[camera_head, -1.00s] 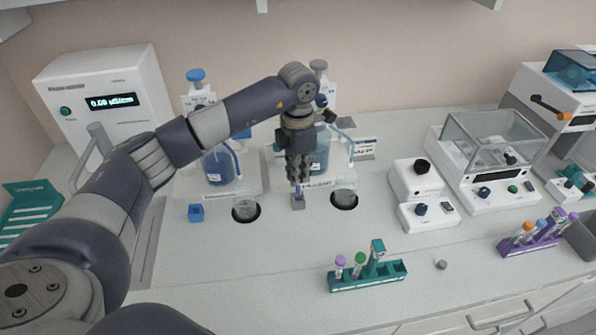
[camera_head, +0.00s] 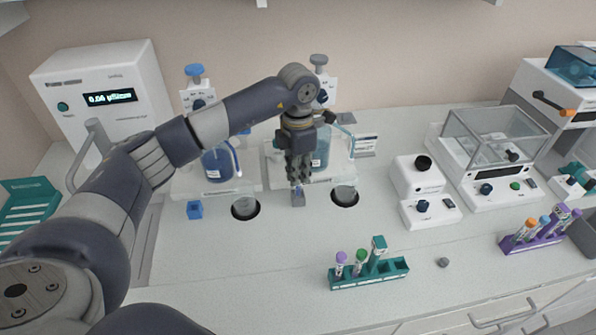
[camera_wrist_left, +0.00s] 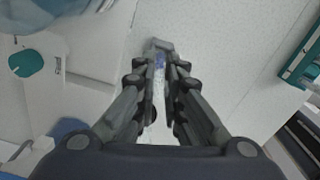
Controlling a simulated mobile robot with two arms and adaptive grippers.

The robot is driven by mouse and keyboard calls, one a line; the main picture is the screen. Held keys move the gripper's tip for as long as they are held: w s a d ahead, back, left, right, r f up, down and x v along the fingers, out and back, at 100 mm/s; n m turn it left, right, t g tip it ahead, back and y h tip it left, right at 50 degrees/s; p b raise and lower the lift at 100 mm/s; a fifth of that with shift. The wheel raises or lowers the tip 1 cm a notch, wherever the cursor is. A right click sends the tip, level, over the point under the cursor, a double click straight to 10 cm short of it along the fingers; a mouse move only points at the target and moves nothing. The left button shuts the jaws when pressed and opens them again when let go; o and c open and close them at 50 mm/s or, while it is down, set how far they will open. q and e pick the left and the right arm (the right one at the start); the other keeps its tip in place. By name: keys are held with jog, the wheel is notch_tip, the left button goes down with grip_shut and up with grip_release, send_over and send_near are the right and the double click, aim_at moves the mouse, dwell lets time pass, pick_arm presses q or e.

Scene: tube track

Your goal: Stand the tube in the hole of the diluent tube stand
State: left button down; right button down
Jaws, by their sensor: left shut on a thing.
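My left gripper (camera_head: 299,183) points down from above and is shut on a tube. The tube (camera_wrist_left: 158,68) shows in the left wrist view as a pale, bluish piece between the fingers; in the head view the fingers mostly hide it. A small grey block-shaped stand (camera_head: 298,199) is directly below the fingertips, and it also shows beyond the fingertips in the left wrist view (camera_wrist_left: 160,44). The tube's lower end is at or just above the stand; I cannot tell whether it is in the hole. A similar blue stand (camera_head: 194,210) is farther left. My right gripper is not in view.
Two round dark-rimmed wells (camera_head: 245,208) (camera_head: 345,196) flank the grey stand. Dispenser bottles (camera_head: 220,165) are behind. A teal rack (camera_head: 368,275) with tubes and a small grey cap-like piece (camera_head: 442,262) are at front right.

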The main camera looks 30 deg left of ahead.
pick_arm(q)
jog(key=shift+f, duration=0.25)
jog(key=shift+f+b, duration=0.35)
jog(key=shift+b, duration=0.2)
jog(key=c, duration=1.6)
grip_release()
